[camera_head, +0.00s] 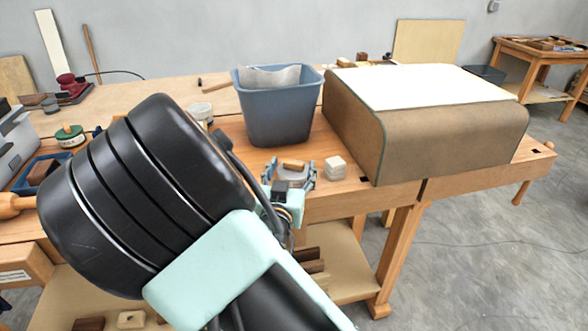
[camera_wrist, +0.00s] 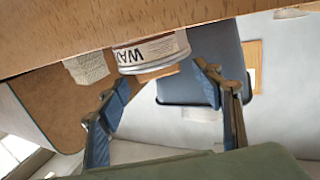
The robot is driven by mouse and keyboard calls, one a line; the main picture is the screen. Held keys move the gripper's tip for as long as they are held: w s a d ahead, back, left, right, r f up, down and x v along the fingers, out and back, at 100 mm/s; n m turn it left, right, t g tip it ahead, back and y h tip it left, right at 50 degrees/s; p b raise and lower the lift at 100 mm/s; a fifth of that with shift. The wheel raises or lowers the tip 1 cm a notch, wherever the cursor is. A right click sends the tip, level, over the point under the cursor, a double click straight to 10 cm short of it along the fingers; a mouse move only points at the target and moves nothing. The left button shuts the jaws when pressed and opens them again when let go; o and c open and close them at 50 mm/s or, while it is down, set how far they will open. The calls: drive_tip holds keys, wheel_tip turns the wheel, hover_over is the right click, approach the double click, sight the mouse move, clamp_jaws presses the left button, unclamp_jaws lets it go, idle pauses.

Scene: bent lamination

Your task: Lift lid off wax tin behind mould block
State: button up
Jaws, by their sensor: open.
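The wax tin (camera_wrist: 150,50) shows upside down in the wrist view, with a pale label reading WAX and a silver lid rim (camera_wrist: 152,68). A small wooden piece (camera_head: 293,165), apparently the lid's handle, shows above it in the head view. My gripper (camera_head: 290,172) is open at the bench's front edge, with a finger on each side of the tin. In the wrist view its fingertips (camera_wrist: 160,80) stand short of the tin, with no clear contact. The mould block (camera_head: 450,130) is brown with a white top, right of the tin. My arm hides part of the bench.
A small off-white block (camera_head: 335,167) stands just right of the tin, between it and the mould block. A blue-grey bin (camera_head: 278,115) stands behind. Another round tin (camera_head: 199,113) is further left. Free bench (camera_head: 335,140) is narrow here.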

drive_tip(key=shift+w+d+f, duration=0.1)
drive_tip(key=shift+w, duration=0.6)
drive_tip(key=shift+w+d+f, duration=0.1)
drive_tip(key=shift+w, duration=0.55)
drive_tip(key=shift+r, duration=0.1)
drive_tip(key=c, duration=1.1)
